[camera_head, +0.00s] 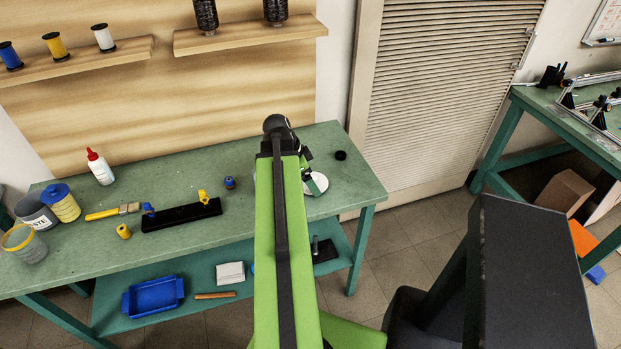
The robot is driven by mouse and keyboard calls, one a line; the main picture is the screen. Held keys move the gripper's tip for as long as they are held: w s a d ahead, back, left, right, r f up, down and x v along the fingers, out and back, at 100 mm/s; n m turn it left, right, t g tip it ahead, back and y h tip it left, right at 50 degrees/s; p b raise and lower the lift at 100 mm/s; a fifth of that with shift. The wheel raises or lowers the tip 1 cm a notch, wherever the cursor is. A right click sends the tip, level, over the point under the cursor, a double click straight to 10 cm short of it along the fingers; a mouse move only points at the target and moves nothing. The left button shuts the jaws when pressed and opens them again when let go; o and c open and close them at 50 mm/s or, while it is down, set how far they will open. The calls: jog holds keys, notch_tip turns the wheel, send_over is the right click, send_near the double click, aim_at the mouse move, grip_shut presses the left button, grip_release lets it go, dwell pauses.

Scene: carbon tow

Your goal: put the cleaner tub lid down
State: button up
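My arm reaches over the right part of the green workbench (236,210). My gripper (309,177) is at its far end, largely hidden behind the arm, and I cannot see whether its fingers are open or shut. A pale round disc (317,184), possibly the tub lid, shows right beside the gripper; I cannot tell whether it is held or rests on the bench. A small black disc (340,155) lies apart to the right. A yellow tub with a blue top (64,206) stands at the bench's left end.
A grey waste bin (36,213) and a clear yellow-rimmed bucket (25,246) stand at the left. A red-capped bottle (101,171), brush (112,212) and long black block (181,216) occupy the middle. The bench's right corner is clear.

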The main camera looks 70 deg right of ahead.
jog(key=shift+f, duration=0.2)
jog(key=o, duration=1)
jog(key=shift+r, duration=0.1)
jog(key=shift+o, duration=0.2)
jog(key=shift+r+p, duration=0.45)
jog(key=shift+r, duration=0.05)
jog(key=p+v, duration=1)
jog(key=v, duration=0.1)
jog(key=shift+w, duration=0.2)
jog(key=shift+a+r, duration=0.1)
jog(key=shift+a, duration=0.05)
